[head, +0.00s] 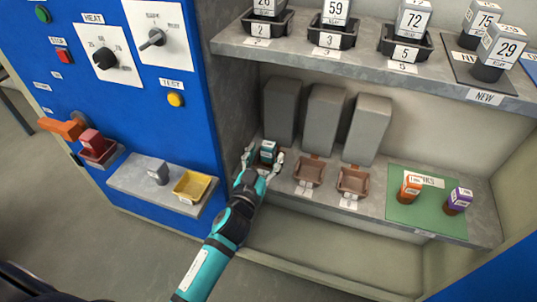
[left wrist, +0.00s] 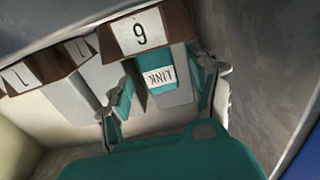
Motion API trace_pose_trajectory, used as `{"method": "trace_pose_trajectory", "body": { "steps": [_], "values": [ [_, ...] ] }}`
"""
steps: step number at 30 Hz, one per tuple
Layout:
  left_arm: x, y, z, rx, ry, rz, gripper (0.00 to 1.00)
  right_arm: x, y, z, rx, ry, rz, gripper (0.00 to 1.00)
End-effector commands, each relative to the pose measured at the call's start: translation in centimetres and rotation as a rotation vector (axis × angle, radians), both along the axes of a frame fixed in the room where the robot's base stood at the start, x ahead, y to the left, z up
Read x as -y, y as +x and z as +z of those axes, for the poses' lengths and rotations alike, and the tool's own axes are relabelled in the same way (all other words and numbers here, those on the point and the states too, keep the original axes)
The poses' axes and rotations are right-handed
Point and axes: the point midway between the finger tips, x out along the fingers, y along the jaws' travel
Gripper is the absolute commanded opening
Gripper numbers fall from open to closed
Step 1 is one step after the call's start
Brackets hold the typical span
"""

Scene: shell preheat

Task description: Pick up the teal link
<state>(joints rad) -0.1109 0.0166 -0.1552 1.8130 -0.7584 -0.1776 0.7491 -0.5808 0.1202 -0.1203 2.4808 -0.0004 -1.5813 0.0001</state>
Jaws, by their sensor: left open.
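The teal link (head: 268,149) is a small dark-teal block standing in the leftmost brown tray on the lower shelf. In the left wrist view it is a teal block (left wrist: 162,98) with a white LINK label. My left gripper (head: 264,157) is open, with one finger on each side of the link. In the left wrist view a gap shows between the link and the left finger; the right finger of the gripper (left wrist: 165,95) is close beside it, and I cannot tell if it touches. My right gripper is not in view.
Two empty brown trays (head: 309,172) stand to the right, with grey blocks (head: 323,118) behind. A green mat (head: 425,222) holds an orange-topped and a purple-topped piece. The upper shelf (head: 400,75) overhangs. A blue panel (head: 200,120) with a side ledge (head: 125,180) is at left.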

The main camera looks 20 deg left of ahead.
Motion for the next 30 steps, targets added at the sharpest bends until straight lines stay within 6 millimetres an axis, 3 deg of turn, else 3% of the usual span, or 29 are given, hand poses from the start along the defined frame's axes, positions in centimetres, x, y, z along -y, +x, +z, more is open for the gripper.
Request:
{"method": "trace_pose_trajectory", "body": {
  "steps": [6,14,28,30],
  "values": [
    [0.1,2.8,0.1,0.001,0.0,-0.001,0.62,0.0,0.0,-0.4,0.0,0.0,0.0,0.4],
    [0.1,3.0,0.1,-0.001,0.0,0.0,0.62,0.0,0.0,-0.4,0.0,0.0,0.0,0.4],
    [0.1,3.0,0.1,-0.001,-0.001,0.0,0.01,0.0,0.0,-0.4,0.0,0.0,0.0,0.4],
    [0.1,3.0,0.2,0.001,-0.001,-0.001,0.0,0.0,0.0,-0.4,0.0,0.0,0.0,0.4]
  ]
}}
